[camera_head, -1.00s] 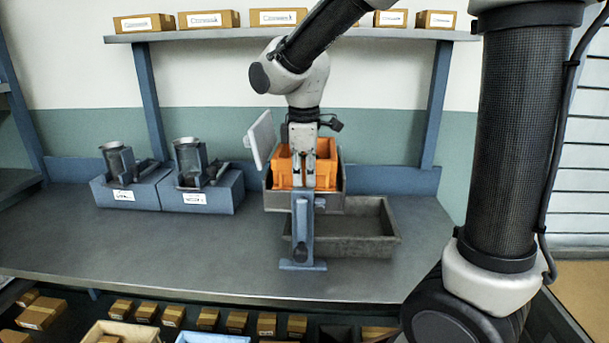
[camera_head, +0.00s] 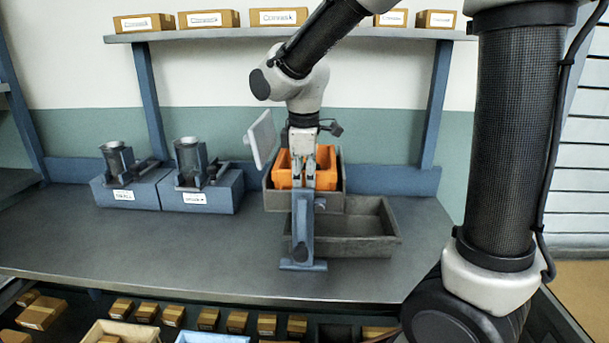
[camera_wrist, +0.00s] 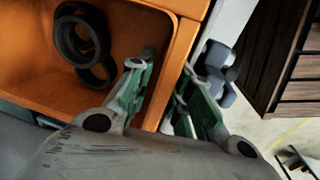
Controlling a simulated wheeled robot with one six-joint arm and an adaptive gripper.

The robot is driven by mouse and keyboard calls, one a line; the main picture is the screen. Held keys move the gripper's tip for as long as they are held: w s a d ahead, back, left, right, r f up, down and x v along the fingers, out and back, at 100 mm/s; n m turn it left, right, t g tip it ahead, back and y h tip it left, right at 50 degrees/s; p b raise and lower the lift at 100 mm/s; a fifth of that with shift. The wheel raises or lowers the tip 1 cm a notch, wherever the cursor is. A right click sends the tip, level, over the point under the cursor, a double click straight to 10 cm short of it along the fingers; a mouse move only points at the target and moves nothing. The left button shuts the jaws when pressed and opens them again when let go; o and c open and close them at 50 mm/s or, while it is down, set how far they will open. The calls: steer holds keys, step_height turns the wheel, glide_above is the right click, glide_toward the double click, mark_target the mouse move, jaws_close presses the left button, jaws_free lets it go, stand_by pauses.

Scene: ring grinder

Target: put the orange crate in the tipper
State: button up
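The orange crate (camera_head: 326,170) sits within the raised grey holder of the tipper (camera_head: 275,198), its upper part above the grey rim. Whether its bottom touches the holder's floor is hidden. The tipper's blue upright (camera_head: 302,220) stands in front of it. My gripper (camera_head: 303,182) points down at the crate's near wall. In the wrist view, my gripper (camera_wrist: 167,68) has one finger inside the crate (camera_wrist: 187,35) and one outside, and appears shut on the wall. Dark rings (camera_wrist: 82,40) lie inside the crate.
A low grey tray (camera_head: 375,245) stands at right, below the holder. Two blue machines with grey cups (camera_head: 205,195) stand at left on the bench (camera_head: 150,250). A shelf (camera_head: 230,33) with cardboard boxes runs above. The bench's front left is clear.

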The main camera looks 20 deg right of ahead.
step_height(320, 180, up, 13)
steer(key=s, duration=0.2)
steer(key=s+d+f+m+t, duration=0.1)
steer(key=s+d+f+m, duration=0.2)
steer(key=s+d+m, duration=0.3)
steer(key=s+d+f+m+t, duration=0.2)
steer(key=s+d+f+m, duration=0.2)
steer(key=s+d+m, duration=0.3)
steer(key=s+d, duration=0.2)
steer(key=s, duration=0.3)
steer(key=shift+f+m+y, duration=0.15)
steer(key=shift+m+y, duration=0.15)
steer(key=shift+a, duration=0.1)
